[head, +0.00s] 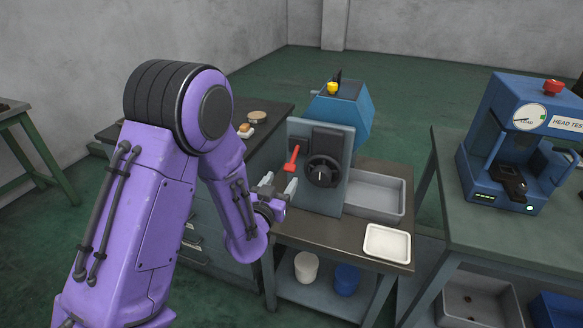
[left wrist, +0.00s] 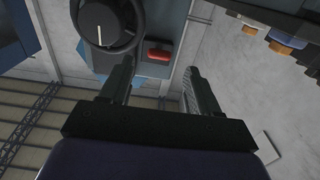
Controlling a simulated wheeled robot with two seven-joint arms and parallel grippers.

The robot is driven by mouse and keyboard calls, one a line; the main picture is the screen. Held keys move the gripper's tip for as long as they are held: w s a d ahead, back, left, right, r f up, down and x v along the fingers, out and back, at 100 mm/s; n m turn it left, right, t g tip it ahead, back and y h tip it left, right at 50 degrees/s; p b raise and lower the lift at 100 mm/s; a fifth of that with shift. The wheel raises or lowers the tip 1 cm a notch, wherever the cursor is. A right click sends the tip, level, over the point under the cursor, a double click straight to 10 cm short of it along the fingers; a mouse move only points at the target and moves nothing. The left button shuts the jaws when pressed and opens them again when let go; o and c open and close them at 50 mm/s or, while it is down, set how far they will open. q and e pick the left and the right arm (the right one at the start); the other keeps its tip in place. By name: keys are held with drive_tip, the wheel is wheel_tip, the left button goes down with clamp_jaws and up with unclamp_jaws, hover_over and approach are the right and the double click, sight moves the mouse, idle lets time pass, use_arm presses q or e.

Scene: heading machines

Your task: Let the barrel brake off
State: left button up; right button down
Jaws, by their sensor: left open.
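A small lever with a red handle (head: 292,158) stands on the grey front panel (head: 327,200) of the blue machine, tilted from upright. Its red grip (left wrist: 158,52) also shows in the left wrist view. A black handwheel (head: 321,171) with a white pointer line is to the right of the lever; it is at the upper left of the left wrist view (left wrist: 108,25). My left gripper (head: 280,182) is open and empty, just below and in front of the lever. In the left wrist view the red grip appears between the fingertips (left wrist: 158,64), beyond them and apparently not touching.
A yellow knob (head: 333,88) tops the machine. A grey tray (head: 374,196) and a white tray (head: 387,243) are to its right. A dark bench (head: 262,138) with small items is behind my left arm. A blue tester (head: 513,150) stands on the right table.

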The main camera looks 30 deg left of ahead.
sight(289, 169)
use_arm(q)
drive_tip(key=p+x, duration=0.2)
drive_tip(key=x, duration=0.7)
drive_tip(key=shift+f, duration=0.1)
drive_tip(key=shift+c, duration=0.3)
